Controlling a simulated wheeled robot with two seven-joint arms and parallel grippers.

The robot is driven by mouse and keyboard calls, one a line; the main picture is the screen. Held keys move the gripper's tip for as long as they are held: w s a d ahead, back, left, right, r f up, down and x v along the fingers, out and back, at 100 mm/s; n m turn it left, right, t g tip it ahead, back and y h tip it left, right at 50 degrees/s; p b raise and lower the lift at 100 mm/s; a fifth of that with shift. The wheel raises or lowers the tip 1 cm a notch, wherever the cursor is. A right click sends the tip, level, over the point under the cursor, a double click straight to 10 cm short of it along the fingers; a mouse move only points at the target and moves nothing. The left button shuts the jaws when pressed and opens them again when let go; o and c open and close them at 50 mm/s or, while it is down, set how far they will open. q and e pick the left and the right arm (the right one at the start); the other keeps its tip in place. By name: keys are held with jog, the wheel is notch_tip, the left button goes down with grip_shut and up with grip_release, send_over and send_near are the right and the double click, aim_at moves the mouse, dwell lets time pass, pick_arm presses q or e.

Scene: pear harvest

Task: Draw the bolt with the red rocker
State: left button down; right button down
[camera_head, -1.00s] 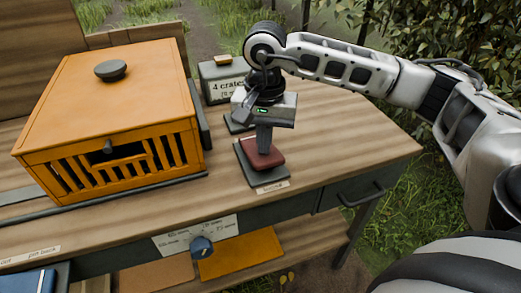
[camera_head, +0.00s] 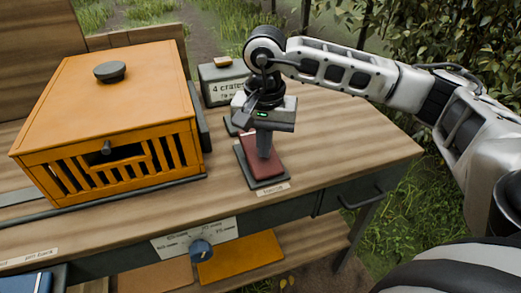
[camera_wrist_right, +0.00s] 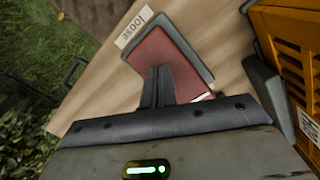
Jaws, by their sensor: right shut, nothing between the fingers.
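The red rocker (camera_head: 268,172) sits on a dark grey base plate on the bench, right of the orange slatted box (camera_head: 115,95). It also shows in the right wrist view (camera_wrist_right: 160,50), beside a label (camera_wrist_right: 136,27) that reads "loose". My right gripper (camera_head: 264,155) points down with its fingers shut and empty. The fingertips are at the rocker's top and seem to touch it; they hide part of it. In the right wrist view the fingers (camera_wrist_right: 157,88) cover its lower middle. I cannot clearly make out the bolt. My left gripper is not in view.
A grey box with a "4 crates" sign (camera_head: 231,88) stands behind my right gripper. A blue dial (camera_head: 201,249) is on the bench front, with a drawer handle (camera_head: 362,196) to its right. The bench top (camera_head: 350,140) right of the rocker is clear.

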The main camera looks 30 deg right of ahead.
notch_tip(320, 180, up, 6)
jog(key=p, duration=0.3)
jog(key=shift+r+p, duration=0.25)
jog(key=shift+p, duration=0.05)
jog(key=shift+s, duration=0.1)
dwell(0.4)
